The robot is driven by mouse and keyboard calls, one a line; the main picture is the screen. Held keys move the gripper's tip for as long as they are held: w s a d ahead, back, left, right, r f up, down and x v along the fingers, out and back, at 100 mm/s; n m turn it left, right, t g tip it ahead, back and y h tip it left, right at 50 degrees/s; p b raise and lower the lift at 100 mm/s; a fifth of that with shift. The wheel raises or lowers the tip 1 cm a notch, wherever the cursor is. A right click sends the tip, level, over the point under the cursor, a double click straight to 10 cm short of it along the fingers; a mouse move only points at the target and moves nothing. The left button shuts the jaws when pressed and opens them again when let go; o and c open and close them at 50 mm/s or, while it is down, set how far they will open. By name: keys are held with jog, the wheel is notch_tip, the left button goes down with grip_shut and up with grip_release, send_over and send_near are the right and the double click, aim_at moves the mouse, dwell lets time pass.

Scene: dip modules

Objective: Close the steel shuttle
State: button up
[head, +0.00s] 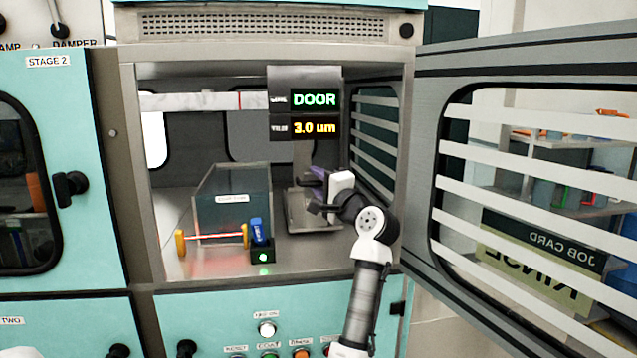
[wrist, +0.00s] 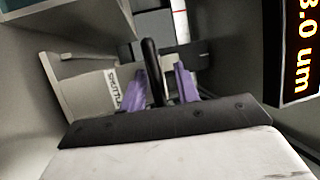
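My gripper (head: 314,191) is inside the open chamber, at its right side, in the head view. In the wrist view its purple fingers (wrist: 160,85) stand apart, with a black upright bar (wrist: 151,62) between them. Gaps show beside the bar, so the fingers look open; I cannot tell whether one touches it. A grey steel piece (head: 300,212) stands just behind my gripper in the head view. I cannot tell for sure which of these is the steel shuttle.
A slatted door (head: 450,200) stands wide open to the right of my arm. A display reading DOOR and 3.0 um (head: 305,114) hangs above my gripper. A translucent tank (head: 228,215), a yellow-ended bar (head: 212,237) and a blue part (head: 256,231) occupy the chamber's left and middle.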

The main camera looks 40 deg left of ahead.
jog(key=shift+f, duration=0.25)
jog(key=shift+d+f, duration=0.1)
jog(key=shift+d, duration=0.05)
jog(key=b+v, duration=0.4)
jog(key=v, duration=0.9)
jog(key=shift+d+r, duration=0.25)
